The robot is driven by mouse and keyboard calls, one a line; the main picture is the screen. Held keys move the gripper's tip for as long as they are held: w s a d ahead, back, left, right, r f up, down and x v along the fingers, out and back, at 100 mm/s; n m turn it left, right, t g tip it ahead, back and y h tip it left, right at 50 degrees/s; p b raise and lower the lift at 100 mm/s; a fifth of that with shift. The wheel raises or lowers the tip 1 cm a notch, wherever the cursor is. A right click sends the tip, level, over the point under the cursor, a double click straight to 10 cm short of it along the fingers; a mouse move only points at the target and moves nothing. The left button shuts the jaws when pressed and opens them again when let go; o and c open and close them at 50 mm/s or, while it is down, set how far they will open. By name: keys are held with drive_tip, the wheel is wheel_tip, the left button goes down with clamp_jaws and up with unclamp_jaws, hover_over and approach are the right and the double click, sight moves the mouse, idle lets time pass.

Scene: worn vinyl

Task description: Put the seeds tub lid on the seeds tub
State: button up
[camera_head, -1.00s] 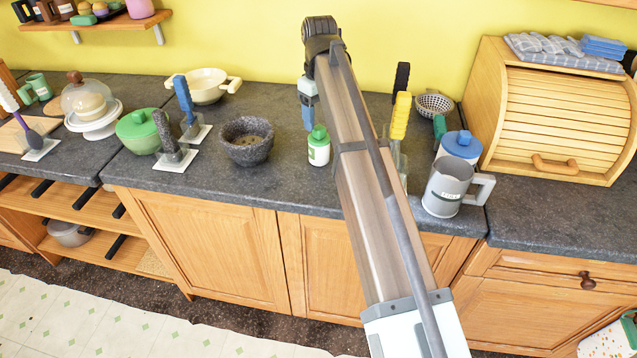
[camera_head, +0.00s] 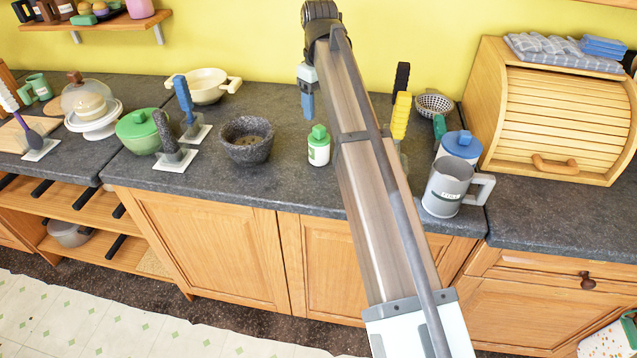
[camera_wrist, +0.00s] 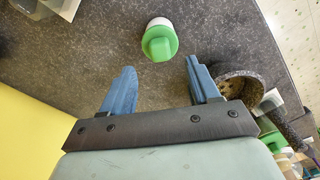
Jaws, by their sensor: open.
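A small white tub (camera_head: 319,155) with a green label stands on the dark counter; its lettering is too small to read, but I take it for the seeds tub. A green lid with a raised grip (camera_head: 319,134) sits on top of it. In the wrist view the green lid (camera_wrist: 158,43) shows beyond and between my fingertips, with the pale tub (camera_wrist: 159,22) partly hidden behind it. My gripper (camera_wrist: 162,77) is open, its blue fingers apart with nothing between them. In the head view my gripper (camera_head: 307,104) is above the counter, behind the tub and apart from it.
A dark stone mortar (camera_head: 246,142) stands left of the tub. A grey mug (camera_head: 445,188) and a white tub with a blue lid (camera_head: 460,147) stand to the right, near a wooden bread box (camera_head: 560,120). The counter is clear just around the small tub.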

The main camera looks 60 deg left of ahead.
sight(319, 127)
drive_tip(key=shift+r, duration=1.05)
drive_tip(key=shift+f, duration=0.15)
wheel_tip(319, 127, down, 8)
drive_tip(key=r, duration=0.5)
drive_tip(key=shift+s+d+r, duration=0.15)
drive_tip(key=shift+s+d, duration=0.1)
drive_tip(key=shift+d, duration=0.1)
drive_tip(key=s+d+m, duration=0.1)
drive_tip(key=s+d, duration=0.5)
drive_tip(key=d, duration=0.3)
drive_tip(key=shift+s+a+f, duration=0.1)
drive_tip(key=shift+a+f, duration=0.05)
drive_tip(key=shift+f, duration=1.75)
drive_tip(key=shift+a+f, duration=0.15)
drive_tip(key=shift+f, duration=1.7)
